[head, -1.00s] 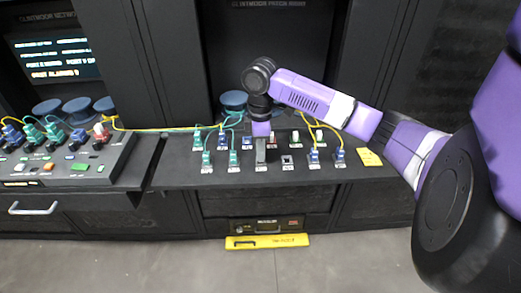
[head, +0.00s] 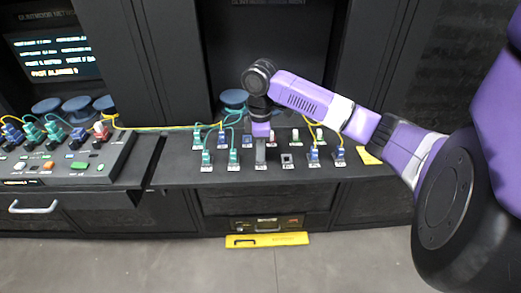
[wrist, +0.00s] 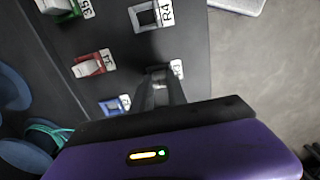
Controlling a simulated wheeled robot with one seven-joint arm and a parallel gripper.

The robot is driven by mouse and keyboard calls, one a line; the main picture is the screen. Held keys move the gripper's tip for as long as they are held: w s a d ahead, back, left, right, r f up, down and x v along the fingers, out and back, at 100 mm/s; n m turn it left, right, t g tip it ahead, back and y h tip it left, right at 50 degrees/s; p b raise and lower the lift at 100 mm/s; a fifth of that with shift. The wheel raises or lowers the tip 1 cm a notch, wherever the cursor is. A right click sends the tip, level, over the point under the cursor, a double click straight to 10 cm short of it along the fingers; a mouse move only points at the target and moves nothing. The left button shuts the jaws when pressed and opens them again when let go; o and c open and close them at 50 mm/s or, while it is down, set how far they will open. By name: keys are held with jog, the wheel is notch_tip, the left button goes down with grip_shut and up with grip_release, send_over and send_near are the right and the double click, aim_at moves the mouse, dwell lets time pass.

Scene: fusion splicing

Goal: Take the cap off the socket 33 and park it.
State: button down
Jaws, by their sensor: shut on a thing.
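My gripper (head: 260,163) points straight down at the front row of sockets on the dark bench panel (head: 215,178). In the wrist view my gripper (wrist: 160,85) has its fingers close together at a socket, shut on a small part that they hide, seemingly its cap. The socket's label (wrist: 177,68) is partly covered, so I cannot read its full number. I cannot tell whether the cap is still seated.
An empty square socket marked R4 (wrist: 146,16) is beside my fingers. A red-capped socket (wrist: 94,64), a green cap (wrist: 58,5) and a blue one (wrist: 113,105) are near. Cabled plugs (head: 233,156) stand left, others (head: 314,154) right. A yellow case (head: 267,240) lies below.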

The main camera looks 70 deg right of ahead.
jog(key=c, duration=1.2)
grip_release()
jog(key=shift+c, duration=0.2)
notch_tip(320, 180, up, 8)
jog(key=shift+f+b, duration=0.15)
jog(key=shift+b, duration=0.2)
